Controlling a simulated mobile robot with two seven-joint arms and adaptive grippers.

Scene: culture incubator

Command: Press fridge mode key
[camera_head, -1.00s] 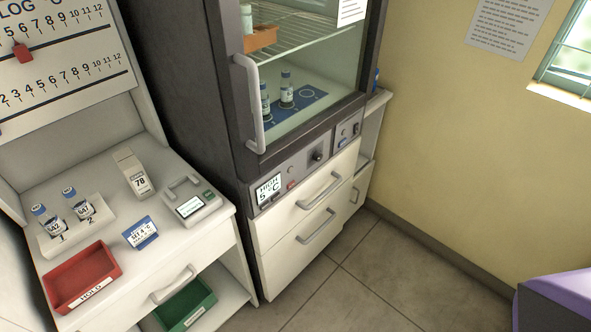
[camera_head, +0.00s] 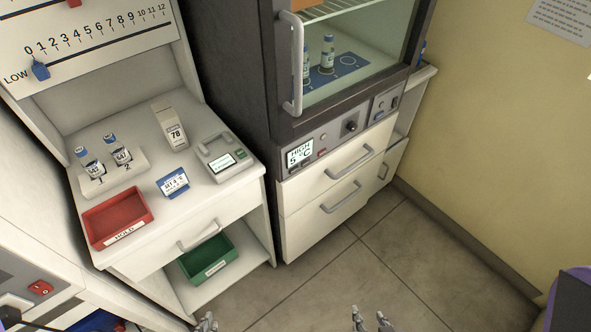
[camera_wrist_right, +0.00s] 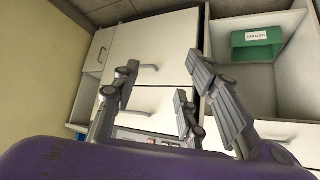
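The fridge (camera_head: 247,85) stands at the centre back, with a control panel (camera_head: 334,138) under its glass door. The panel's display (camera_head: 300,153) reads HIGH 5 °C, with small dark keys (camera_head: 301,166) below it; their labels are too small to read. A small red button (camera_head: 322,152) and a dark knob (camera_head: 350,126) sit to the right. My right gripper (camera_head: 371,318) is low at the bottom edge, well apart from the panel. In the wrist view it (camera_wrist_right: 165,80) is open and empty, facing the drawers. My left gripper (camera_head: 207,322) barely shows at the bottom edge.
White drawers (camera_head: 335,178) with bar handles are under the panel. A white bench (camera_head: 215,205) to the left holds vials, a red tray (camera_head: 117,217) and a small device (camera_head: 222,158). A green bin (camera_head: 208,260) is on its lower shelf. The floor before the drawers is clear.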

